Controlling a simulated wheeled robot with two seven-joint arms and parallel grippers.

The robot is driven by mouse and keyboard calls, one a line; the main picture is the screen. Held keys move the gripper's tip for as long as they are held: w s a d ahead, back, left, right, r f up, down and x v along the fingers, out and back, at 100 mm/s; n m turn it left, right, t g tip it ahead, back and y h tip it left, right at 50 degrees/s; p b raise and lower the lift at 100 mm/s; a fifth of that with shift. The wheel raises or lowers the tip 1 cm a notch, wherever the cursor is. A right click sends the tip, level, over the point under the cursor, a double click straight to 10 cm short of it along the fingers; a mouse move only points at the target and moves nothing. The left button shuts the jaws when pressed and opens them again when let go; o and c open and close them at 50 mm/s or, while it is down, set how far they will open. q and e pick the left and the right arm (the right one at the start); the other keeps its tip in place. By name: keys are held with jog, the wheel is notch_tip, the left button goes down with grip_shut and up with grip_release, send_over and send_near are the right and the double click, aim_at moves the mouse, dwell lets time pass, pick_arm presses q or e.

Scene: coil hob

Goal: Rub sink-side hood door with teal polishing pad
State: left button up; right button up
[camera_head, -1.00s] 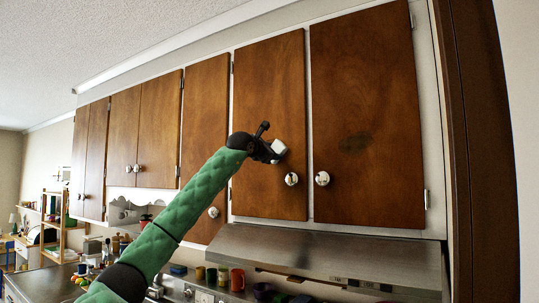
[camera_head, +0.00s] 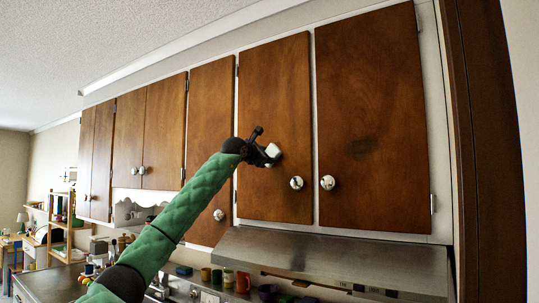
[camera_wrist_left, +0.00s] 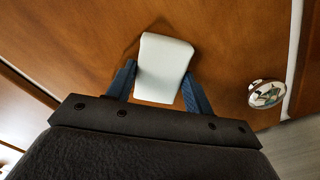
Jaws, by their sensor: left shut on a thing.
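The sink-side hood door (camera_head: 273,80) is a brown wooden panel with a round knob (camera_head: 296,182) at its lower right. It is the left one of the two doors above the range hood. My left gripper (camera_head: 267,154) is in front of this door, left of and above the knob. It is shut on the polishing pad (camera_head: 274,150), a pale, nearly white block here. In the left wrist view the pad (camera_wrist_left: 163,65) sits between the blue fingers, at or very near the wood (camera_wrist_left: 80,45). I cannot tell whether it touches. My right gripper is out of view.
The other hood door (camera_head: 370,90), to the right, carries a dark smudge (camera_head: 362,146). The metal range hood (camera_head: 330,257) juts out below both doors. More cabinet doors (camera_head: 209,130) run to the left.

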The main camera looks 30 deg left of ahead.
pick_arm(q)
jog(key=shift+a+r+p, duration=1.2)
jog(key=shift+a+p, duration=1.35)
jog(key=shift+a, duration=1.1)
jog(key=shift+s+d+b, duration=0.2)
jog(key=shift+d+b, duration=2.7)
jog(key=shift+d, duration=3.1)
jog(key=shift+w, duration=0.1)
jog(key=shift+r, duration=0.1)
